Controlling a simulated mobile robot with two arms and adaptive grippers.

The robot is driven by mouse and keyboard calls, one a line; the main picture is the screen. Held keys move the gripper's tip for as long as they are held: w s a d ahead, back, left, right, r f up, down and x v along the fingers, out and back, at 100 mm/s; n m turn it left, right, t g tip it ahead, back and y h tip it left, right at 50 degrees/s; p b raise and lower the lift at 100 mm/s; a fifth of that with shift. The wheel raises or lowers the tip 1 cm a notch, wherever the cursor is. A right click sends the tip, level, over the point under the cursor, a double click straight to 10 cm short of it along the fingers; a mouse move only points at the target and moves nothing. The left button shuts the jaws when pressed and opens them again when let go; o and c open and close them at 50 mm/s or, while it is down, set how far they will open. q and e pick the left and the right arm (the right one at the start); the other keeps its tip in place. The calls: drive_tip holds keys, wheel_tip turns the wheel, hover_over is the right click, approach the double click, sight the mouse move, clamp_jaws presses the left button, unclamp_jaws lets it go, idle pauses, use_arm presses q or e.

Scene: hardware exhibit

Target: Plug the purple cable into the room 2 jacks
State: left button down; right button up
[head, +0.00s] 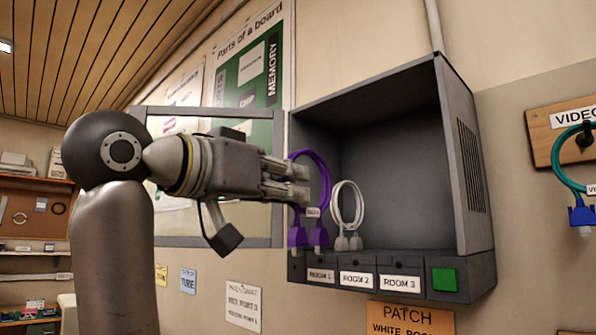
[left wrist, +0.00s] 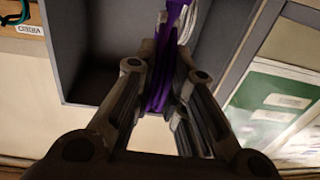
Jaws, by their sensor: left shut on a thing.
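The purple cable (head: 319,165) is a loop with two purple plugs (head: 318,236) hanging at its lower end. My left gripper (head: 304,182) is shut on the loop, which also shows between the fingers in the left wrist view (left wrist: 161,88). The plugs are at the left end of the grey patch box's ledge, above and left of the ROOM 2 label (head: 356,281) and near the ROOM 1 label (head: 320,275). I cannot tell whether they touch the ledge. A white cable (head: 337,200) stands upright with its plugs behind the ROOM 2 label. My right gripper is out of view.
The grey box (head: 468,170) has side walls and a roof around an open front. The ROOM 3 label (head: 400,283) and a green button (head: 444,279) are to the right. The box's right interior is empty. A blue-plugged teal cable (head: 582,215) hangs at the far right.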

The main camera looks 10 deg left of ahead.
use_arm(q)
drive_tip(key=s+d+p+x, duration=0.1)
drive_tip(key=p+x, duration=0.8)
drive_tip(key=x, duration=1)
drive_tip(key=shift+d+r+p, duration=0.3)
drive_tip(key=shift+p, duration=0.05)
idle(0.3)
drive_tip(key=shift+s+m+h+p, duration=0.1)
drive_tip(key=shift+m+h+p, duration=0.2)
drive_tip(key=shift+m+p, duration=0.1)
idle(1.1)
drive_tip(key=shift+a+f+b, duration=0.1)
drive_tip(key=shift+f+b, duration=0.55)
drive_tip(key=shift+f, duration=0.35)
idle(2.1)
drive_tip(key=c, duration=1.4)
unclamp_jaws()
drive_tip(key=shift+o, duration=0.5)
